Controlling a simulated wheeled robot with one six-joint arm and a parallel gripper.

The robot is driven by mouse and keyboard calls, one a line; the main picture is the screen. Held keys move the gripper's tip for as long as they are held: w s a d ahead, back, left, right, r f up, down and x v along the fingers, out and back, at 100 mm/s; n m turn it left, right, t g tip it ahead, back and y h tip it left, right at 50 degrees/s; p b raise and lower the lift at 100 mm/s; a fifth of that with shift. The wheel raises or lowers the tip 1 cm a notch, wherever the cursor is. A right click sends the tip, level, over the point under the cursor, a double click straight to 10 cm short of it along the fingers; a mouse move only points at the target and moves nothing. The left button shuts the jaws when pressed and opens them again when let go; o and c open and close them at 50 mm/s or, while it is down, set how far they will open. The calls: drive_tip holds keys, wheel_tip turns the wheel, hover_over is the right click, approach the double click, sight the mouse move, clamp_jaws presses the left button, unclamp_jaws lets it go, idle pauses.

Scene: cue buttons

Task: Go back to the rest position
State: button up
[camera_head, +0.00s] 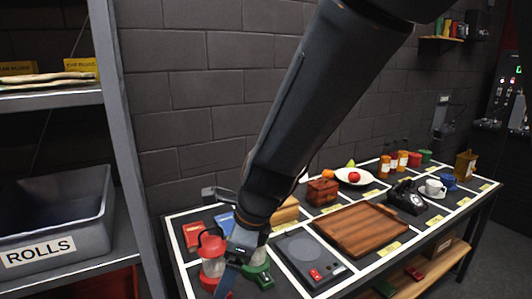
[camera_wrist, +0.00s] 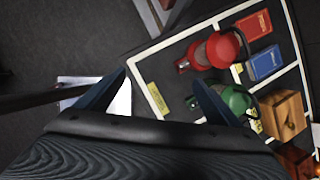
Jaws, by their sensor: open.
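My gripper (camera_head: 230,272) hangs at the near left end of the table (camera_head: 185,217), in front of the lanterns. In the wrist view its two dark fingers (camera_wrist: 158,82) are spread apart with nothing between them. A red lantern (camera_head: 211,262) stands just left of the gripper and also shows in the wrist view (camera_wrist: 212,50). A green lantern (camera_head: 260,272) is just right of it, partly hidden by my arm in the head view. A grey panel with red buttons (camera_head: 300,249) lies further right on the table.
A wooden tray (camera_head: 360,228), a wooden box (camera_head: 322,191), a fruit plate (camera_head: 343,178) and a black telephone (camera_head: 407,197) stand along the table. A shelf with a grey ROLLS bin (camera_head: 85,205) rises at the left. Dark floor shows beside the table's end in the wrist view.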

drive_tip(key=s+d+f+n+h, duration=0.1)
drive_tip(key=d+f+n+h, duration=0.1)
drive_tip(key=d+n, duration=0.7)
drive_tip(key=s+d+f+n+h+b, duration=0.1)
drive_tip(key=s+d+f+n+h, duration=0.1)
drive_tip(key=d+n, duration=0.8)
drive_tip(key=d, duration=0.8)
drive_tip(key=shift+s+d, duration=0.15)
drive_tip(key=shift+s, duration=0.05)
